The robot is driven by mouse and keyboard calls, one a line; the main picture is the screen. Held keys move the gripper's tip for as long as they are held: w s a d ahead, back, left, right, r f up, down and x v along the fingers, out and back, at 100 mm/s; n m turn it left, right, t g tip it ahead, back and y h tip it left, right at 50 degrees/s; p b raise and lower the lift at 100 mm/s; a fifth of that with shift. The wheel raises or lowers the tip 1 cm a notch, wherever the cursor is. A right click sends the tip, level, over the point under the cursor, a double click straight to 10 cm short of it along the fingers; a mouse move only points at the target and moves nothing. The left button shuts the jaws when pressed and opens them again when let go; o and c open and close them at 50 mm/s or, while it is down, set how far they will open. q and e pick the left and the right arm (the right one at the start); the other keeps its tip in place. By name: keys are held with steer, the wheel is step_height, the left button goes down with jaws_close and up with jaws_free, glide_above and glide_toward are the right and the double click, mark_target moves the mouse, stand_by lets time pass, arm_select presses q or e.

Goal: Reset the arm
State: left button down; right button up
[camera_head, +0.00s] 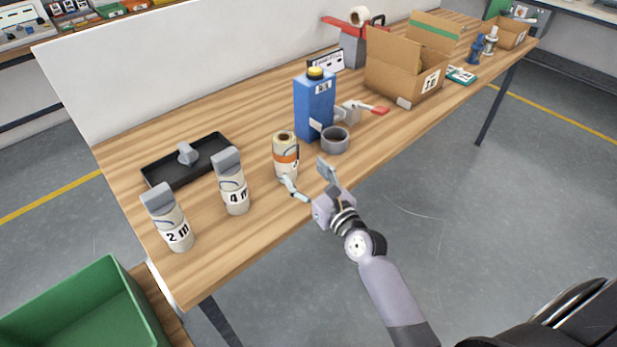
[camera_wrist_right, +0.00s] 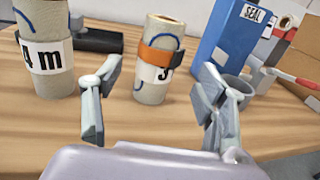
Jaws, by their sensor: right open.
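My right gripper (camera_head: 312,180) is open and empty at the front edge of the wooden table, its arm coming in from the lower right. In the right wrist view its two fingers (camera_wrist_right: 160,105) stand apart. A mesh roll with an orange band (camera_head: 286,157) stands upright just beyond the fingers; in the wrist view the roll (camera_wrist_right: 158,62) shows between them, with a gap of bare table in front. The roll marked 4 m (camera_head: 232,182) and the roll marked 2 m (camera_head: 168,220) stand to the left, each with a grey piece on top. My left gripper is not in view.
A blue container (camera_head: 314,108), a grey tape ring (camera_head: 335,141) and a red-handled tool (camera_head: 374,108) stand right of the banded roll. A black tray (camera_head: 165,178) lies behind the marked rolls. A cardboard box (camera_head: 390,75) stands farther right. A green bin (camera_head: 85,310) is lower left.

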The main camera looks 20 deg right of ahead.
steer(key=shift+s, duration=0.45)
